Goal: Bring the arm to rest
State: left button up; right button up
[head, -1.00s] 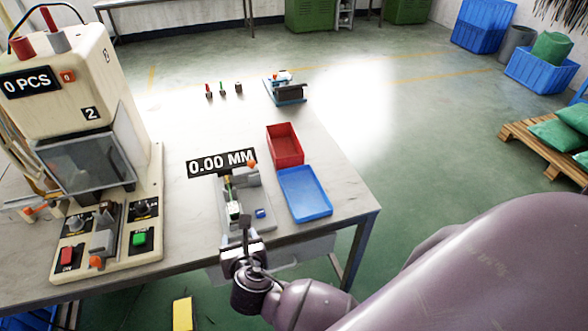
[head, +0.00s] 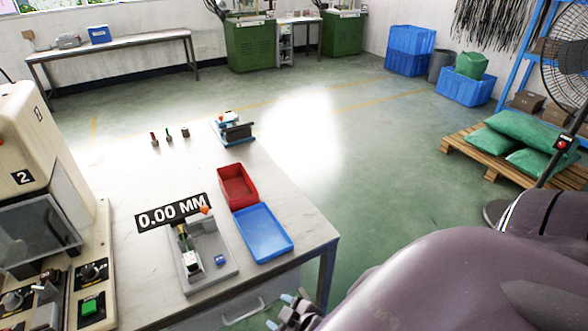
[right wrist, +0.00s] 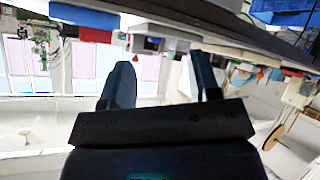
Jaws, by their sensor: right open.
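My right arm reaches in from the lower right of the head view. Its gripper (head: 281,311) is at the bottom edge, beside the table's front edge and lower than the tabletop, partly cut off by the frame. In the right wrist view the two dark fingers of the right gripper (right wrist: 166,82) stand apart with nothing between them. My left gripper is in neither view.
The table (head: 290,203) holds a measuring fixture (head: 213,272) with a "0.00 MM" display, a red tray (head: 250,200), a blue tray (head: 263,232) and a press machine (head: 28,150) at left. Open green floor lies right of the table; a fan (head: 561,50) stands far right.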

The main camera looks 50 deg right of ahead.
jog(key=s+d+m, duration=0.1)
jog(key=m, duration=0.1)
jog(key=d+m, duration=0.1)
jog(key=shift+s+r+m, duration=0.2)
jog(key=shift+s+m, duration=0.2)
